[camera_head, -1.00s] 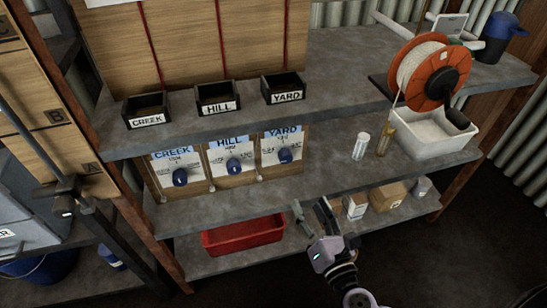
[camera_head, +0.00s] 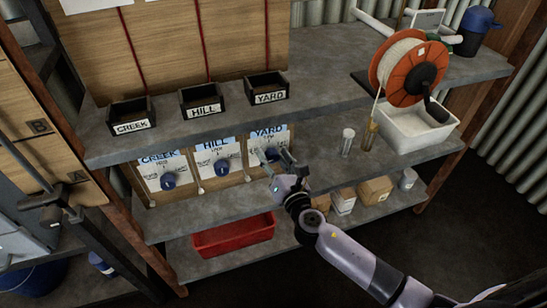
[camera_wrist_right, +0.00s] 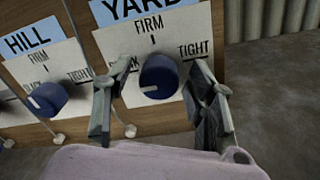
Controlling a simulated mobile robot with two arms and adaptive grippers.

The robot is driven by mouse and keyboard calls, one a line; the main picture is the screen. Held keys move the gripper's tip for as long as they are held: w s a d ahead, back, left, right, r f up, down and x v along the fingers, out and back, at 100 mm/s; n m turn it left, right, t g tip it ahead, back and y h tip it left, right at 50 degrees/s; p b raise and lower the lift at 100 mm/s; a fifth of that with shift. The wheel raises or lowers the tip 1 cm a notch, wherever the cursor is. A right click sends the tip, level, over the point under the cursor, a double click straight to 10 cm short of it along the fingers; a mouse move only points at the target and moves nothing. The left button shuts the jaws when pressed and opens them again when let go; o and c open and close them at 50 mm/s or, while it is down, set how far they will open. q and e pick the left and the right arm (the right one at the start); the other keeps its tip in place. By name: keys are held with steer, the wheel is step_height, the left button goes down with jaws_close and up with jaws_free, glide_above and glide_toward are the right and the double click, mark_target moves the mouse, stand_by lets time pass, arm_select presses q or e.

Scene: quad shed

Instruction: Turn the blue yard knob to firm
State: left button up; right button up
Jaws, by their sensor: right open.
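The blue yard knob (camera_wrist_right: 159,72) is on the yard card (camera_wrist_right: 152,20), which reads FIRM at the top and TIGHT at the right; the left label is partly covered. The knob's white mark faces left, away from FIRM. In the head view the yard knob (camera_head: 272,154) is partly hidden by my right gripper (camera_head: 274,162). In the wrist view my right gripper (camera_wrist_right: 158,78) is open, one finger on each side of the knob. I see gaps between knob and fingers. My left gripper is not in view.
Left of it are the hill knob (camera_head: 222,168) and creek knob (camera_head: 168,181). Labelled black boxes (camera_head: 203,102) stand on the shelf above. Two small containers (camera_head: 347,142) and a white tub (camera_head: 415,128) stand to the right. A red tray (camera_head: 233,235) is below.

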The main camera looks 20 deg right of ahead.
steer(key=shift+w, duration=0.15)
steer(key=shift+c, duration=0.2)
steer(key=c, duration=1.1)
